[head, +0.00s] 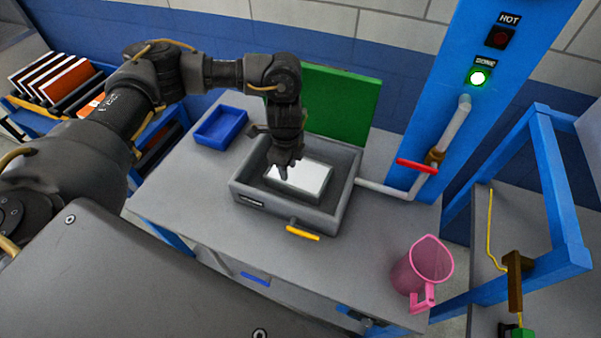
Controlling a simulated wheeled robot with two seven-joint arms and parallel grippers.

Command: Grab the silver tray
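A silver, pale flat-topped piece, which looks like the silver tray (310,178), lies inside a grey open-topped box (345,200) on the grey table. My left gripper (283,176) points down into the box, at the left end of the silver piece. Its fingertips look close together and overlap the piece's near-left edge in the picture. I cannot tell whether they touch or grip it. The box has a raised green lid (335,105) behind it and a yellow handle (303,233) at its front. My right gripper is not in view.
A blue tray (221,127) stands left of the box. A pink transparent jug (422,265) stands at the table's right. A pipe with a red valve handle (417,167) joins the box to a blue post (450,90) with a lit green lamp (478,78). The table's left front is clear.

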